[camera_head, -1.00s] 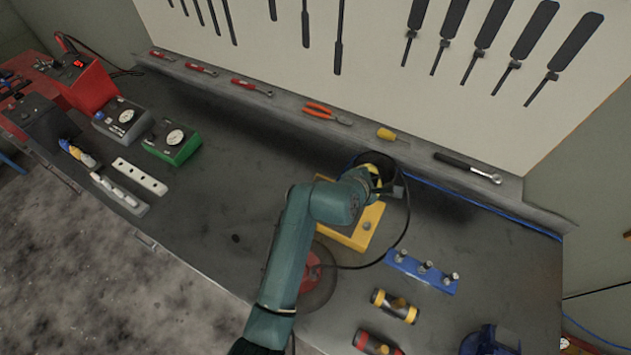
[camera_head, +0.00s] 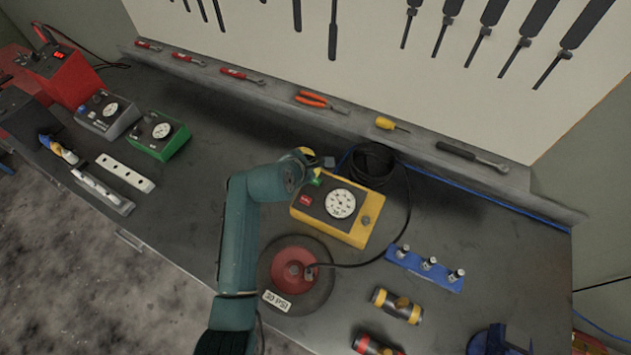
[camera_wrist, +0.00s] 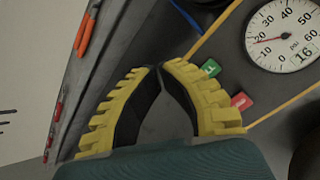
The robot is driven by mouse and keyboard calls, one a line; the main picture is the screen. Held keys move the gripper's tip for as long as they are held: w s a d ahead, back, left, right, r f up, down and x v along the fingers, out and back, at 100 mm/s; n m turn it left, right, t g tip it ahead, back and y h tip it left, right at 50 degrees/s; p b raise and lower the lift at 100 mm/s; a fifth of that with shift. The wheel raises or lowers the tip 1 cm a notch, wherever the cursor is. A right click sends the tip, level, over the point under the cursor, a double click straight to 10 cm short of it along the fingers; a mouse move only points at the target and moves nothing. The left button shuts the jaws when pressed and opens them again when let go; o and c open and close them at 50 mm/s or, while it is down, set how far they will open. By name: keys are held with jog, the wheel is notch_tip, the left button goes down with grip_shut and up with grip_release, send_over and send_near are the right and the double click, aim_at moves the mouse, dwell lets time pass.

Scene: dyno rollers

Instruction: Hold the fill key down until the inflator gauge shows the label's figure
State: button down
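The yellow inflator (camera_head: 362,232) sits on the bench with its round white gauge (camera_head: 341,203) facing up. In the wrist view the gauge (camera_wrist: 283,35) has its needle a little below 20, and a readout on it seems to show 16. A green key (camera_wrist: 210,68) and a red key (camera_wrist: 242,101) sit beside the gauge. The white label (camera_head: 277,300) on the wheel (camera_head: 293,272) appears upside down and reads 30 PSI. My gripper (camera_wrist: 158,67) is shut and empty, its yellow-backed fingertips together, near the green key but apart from it in the picture.
A black hose coil (camera_head: 372,165) lies behind the inflator, with a hose to the wheel. A blue rack with valves (camera_head: 425,267) stands at right. Green (camera_head: 158,135) and grey (camera_head: 107,115) gauge boxes stand at left. Tools line the back ledge.

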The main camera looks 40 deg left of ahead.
aim_at(314, 181)
jog(key=f+b, duration=0.2)
jog(key=w+f+b, duration=0.1)
jog(key=f+b, duration=0.1)
jog(key=b, duration=0.1)
jog(key=f+b, duration=0.2)
jog(key=f, duration=0.1)
jog(key=shift+w+a+b, duration=0.2)
jog(key=shift+w+b, duration=0.05)
jog(key=shift+b, duration=0.15)
jog(key=shift+w+f+b, duration=0.2)
jog(key=shift+f+b, duration=0.1)
jog(key=shift+f, duration=0.25)
jog(key=shift+f, duration=0.1)
dwell(0.3)
jog(key=shift+w+f, duration=0.1)
jog(key=shift+f, duration=0.25)
jog(key=shift+a+f, duration=0.1)
jog(key=shift+f, duration=0.35)
dwell(2.2)
dwell(1.0)
jog(key=shift+r+p, duration=0.9)
jog(key=shift+p, duration=0.1)
